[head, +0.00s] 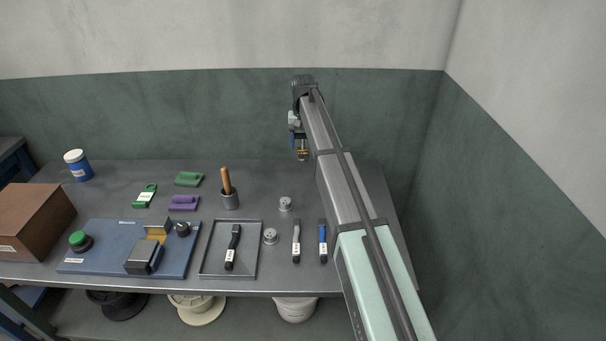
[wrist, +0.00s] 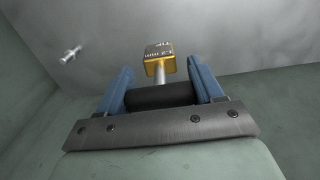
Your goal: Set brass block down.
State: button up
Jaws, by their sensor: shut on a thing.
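The brass block (wrist: 159,62) shows in the wrist view with printed lettering on its face. A short metal stem joins it to a black cylinder (wrist: 160,96) lying between the blue fingers. My gripper (wrist: 164,85) is shut on this piece, with the brass end beyond the fingers. In the head view, my gripper (head: 301,146) is at the back right of the grey table (head: 290,185), with a small spot of the brass block (head: 303,155) at its lower end. The piece appears held above the table. Its gap to the surface is hard to judge.
A blue board (head: 105,240) with a dark block (head: 143,257) and a gold bracket is at front left. A grey tray (head: 210,262) holds a black-handled tool. Two silver spools (head: 285,204) (head: 270,236) and a cup (head: 230,200) stand nearby. The back middle is clear.

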aim_at(303, 160)
jog(key=shift+f, duration=4.7)
jog(key=o, duration=1.4)
jog(key=shift+f, duration=0.15)
jog(key=shift+o, duration=0.2)
notch_tip(303, 160, up, 12)
jog(key=shift+r, duration=0.15)
jog(key=shift+o, duration=0.4)
